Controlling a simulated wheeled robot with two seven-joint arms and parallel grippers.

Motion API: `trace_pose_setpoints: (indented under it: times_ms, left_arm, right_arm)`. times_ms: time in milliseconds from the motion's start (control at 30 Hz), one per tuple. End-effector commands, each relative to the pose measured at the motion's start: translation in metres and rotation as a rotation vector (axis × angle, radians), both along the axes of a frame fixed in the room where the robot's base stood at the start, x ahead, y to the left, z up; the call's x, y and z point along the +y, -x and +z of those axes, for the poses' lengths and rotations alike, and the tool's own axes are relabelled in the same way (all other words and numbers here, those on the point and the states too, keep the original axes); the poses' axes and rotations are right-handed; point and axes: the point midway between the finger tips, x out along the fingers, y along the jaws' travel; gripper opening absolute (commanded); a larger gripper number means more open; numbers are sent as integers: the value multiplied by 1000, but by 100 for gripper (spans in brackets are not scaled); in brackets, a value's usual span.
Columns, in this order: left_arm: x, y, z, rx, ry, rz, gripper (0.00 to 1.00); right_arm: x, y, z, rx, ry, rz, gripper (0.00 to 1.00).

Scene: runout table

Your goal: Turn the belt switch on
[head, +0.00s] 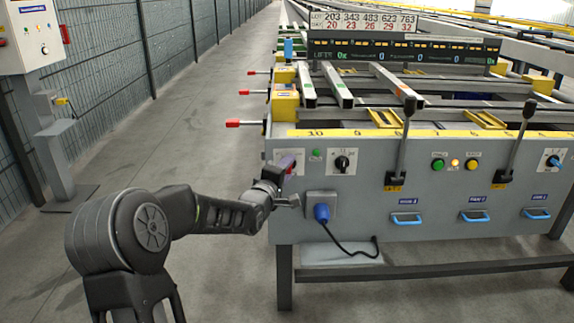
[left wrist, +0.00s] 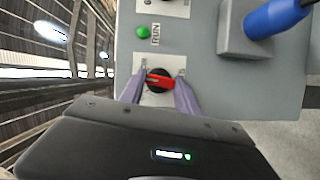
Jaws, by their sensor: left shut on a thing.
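The belt switch (left wrist: 160,79) is a round black knob with a red handle bar on a pale plate on the grey panel, seen in the left wrist view. My left gripper (left wrist: 158,88) has its two purple-grey fingers on either side of the knob and is shut on it. In the head view my left gripper (head: 286,170) is against the left end of the panel and mostly hides the switch. A green lamp marked RUN (left wrist: 143,32) is beside the switch; it also shows in the head view (head: 316,153). My right gripper is in neither view.
Another rotary switch (head: 345,161) is right of the lamp. A blue plug (head: 322,212) with a black cable sits in a grey socket box below. Two black levers (head: 404,140) and (head: 518,138) rise from the panel. Red-tipped handles (head: 240,123) stick out left.

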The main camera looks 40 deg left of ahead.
Motion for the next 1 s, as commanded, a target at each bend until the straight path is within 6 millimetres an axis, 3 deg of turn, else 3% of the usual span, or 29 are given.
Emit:
trace_pose_setpoints:
  times_ms: [600,1000]
  left_arm:
    - [-3,-1,5,323,-420,-3,0]
    - [-2,-1,3,397,-520,-2,0]
  right_arm:
    - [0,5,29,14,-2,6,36]
    - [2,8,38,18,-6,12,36]
